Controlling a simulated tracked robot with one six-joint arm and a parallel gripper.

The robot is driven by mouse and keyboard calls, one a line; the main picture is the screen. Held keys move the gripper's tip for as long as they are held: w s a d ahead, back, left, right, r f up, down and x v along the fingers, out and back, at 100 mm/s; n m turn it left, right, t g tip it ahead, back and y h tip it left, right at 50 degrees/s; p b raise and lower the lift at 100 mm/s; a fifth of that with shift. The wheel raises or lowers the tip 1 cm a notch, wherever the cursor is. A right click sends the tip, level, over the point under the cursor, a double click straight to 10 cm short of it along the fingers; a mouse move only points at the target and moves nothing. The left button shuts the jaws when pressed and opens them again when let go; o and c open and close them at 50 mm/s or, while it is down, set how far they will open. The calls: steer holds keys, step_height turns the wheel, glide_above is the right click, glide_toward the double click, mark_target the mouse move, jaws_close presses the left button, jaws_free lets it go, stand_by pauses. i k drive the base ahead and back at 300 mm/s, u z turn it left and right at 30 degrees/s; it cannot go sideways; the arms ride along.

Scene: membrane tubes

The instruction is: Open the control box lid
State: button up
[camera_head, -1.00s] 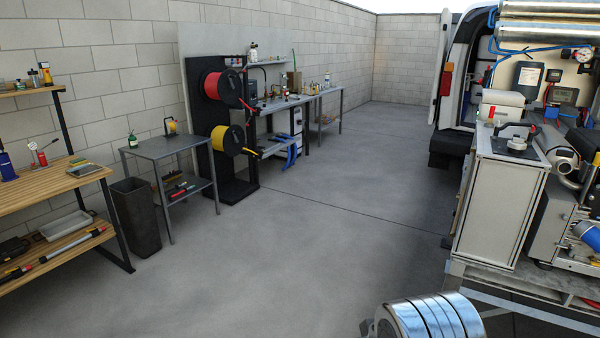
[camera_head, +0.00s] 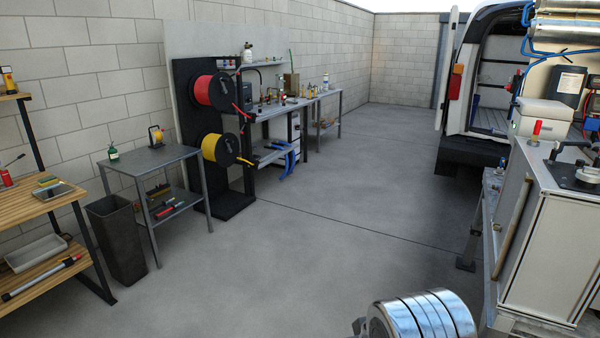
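A pale grey metal cabinet (camera_head: 550,240) stands at the right edge. It has a long vertical handle on its left face and black and metal fittings on top. I cannot tell whether it is the control box, and no lid can be made out for certain. The right part of the cabinet is cut off by the frame. A silver ringed cylinder of my arm (camera_head: 425,318) shows at the bottom, to the left of the cabinet and apart from it in the picture. My gripper is not in view.
The concrete floor (camera_head: 300,250) is clear ahead. A white van (camera_head: 470,110) stands open behind the cabinet. On the left are a wooden bench (camera_head: 40,208), a black bin (camera_head: 118,240), a grey table (camera_head: 150,158) and a stand with red and yellow reels (camera_head: 212,92).

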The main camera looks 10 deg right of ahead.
mark_target(526, 106)
steer(key=i, duration=1.1)
steer(key=z, duration=1.6)
steer(key=i, duration=0.75)
steer(key=u, duration=0.6)
steer(key=i, duration=0.75)
steer(key=u, duration=0.2)
